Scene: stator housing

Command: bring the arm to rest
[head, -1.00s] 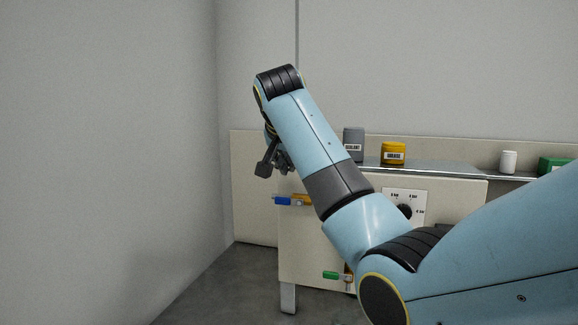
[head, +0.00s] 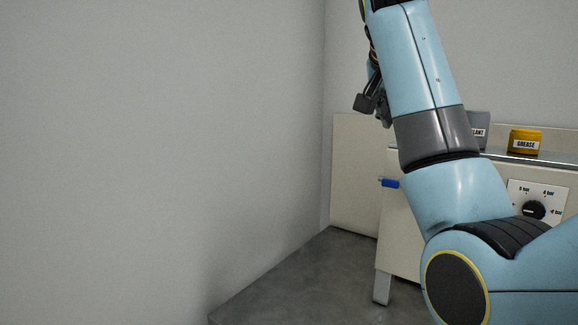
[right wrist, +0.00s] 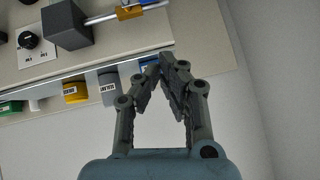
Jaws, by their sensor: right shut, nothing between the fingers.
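My right arm, light blue with dark joints, fills the right side of the head view, raised and bent. My right gripper (head: 374,104) hangs from its raised end, partly hidden behind the arm. In the right wrist view the right gripper (right wrist: 166,66) is shut with its fingertips together and nothing between them. It appears in front of the bench's edge, and I cannot tell its distance from the bench. My left gripper is not in view.
A cream bench (head: 400,235) stands at the right with a pressure dial (head: 534,210) and a blue-handled valve (head: 390,183). A yellow grease tub (head: 525,141) and a grey sealant container (head: 480,128) are on it. Bare wall and clear floor (head: 290,285) lie to the left.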

